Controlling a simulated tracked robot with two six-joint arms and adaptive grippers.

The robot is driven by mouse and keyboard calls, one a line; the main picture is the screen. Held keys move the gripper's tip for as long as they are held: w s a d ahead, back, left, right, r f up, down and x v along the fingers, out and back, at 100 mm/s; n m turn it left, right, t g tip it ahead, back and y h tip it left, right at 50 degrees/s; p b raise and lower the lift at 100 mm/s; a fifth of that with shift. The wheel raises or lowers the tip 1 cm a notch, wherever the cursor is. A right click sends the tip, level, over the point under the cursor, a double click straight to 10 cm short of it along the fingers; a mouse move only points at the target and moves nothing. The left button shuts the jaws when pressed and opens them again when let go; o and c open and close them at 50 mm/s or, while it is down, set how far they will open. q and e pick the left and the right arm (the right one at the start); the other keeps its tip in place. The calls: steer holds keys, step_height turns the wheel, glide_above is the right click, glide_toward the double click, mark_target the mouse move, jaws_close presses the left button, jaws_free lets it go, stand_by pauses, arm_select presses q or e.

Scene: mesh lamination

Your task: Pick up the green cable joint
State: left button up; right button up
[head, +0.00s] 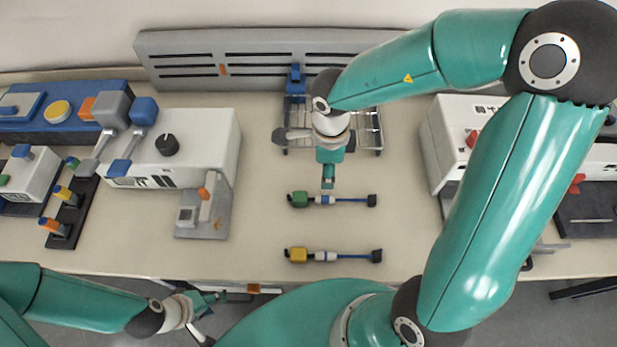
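The green cable joint (299,200) lies on the bench, with a blue and white cable part running right from it to a dark end piece. My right gripper (328,183) points down just above and to the right of the green joint. I see it nearly edge-on, so its opening does not show, and whether it touches the cable is unclear. My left gripper (212,314) is at the lower left, in front of the bench edge and far from the joint. Its fingers look spread and empty.
A similar yellow cable joint (297,255) lies nearer the front edge. A wire rack (364,134) stands behind my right gripper. A white machine with a black knob (200,145) is on the left, another white machine (450,125) on the right. The bench around the cables is clear.

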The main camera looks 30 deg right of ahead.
steer(key=b, duration=0.3)
glide_above(321, 198)
steer(key=f, duration=0.7)
steer(key=s+f, duration=0.1)
steer(key=f, duration=0.3)
steer(key=shift+d+f, duration=0.15)
steer(key=f, duration=0.2)
steer(key=w+f+b, duration=0.1)
steer(key=f, duration=0.1)
steer(key=shift+f, duration=0.2)
steer(key=shift+a+f+b, duration=0.2)
steer(key=shift+f+b, duration=0.2)
steer(key=shift+f, duration=0.05)
steer(key=shift+s, duration=0.1)
jaws_close()
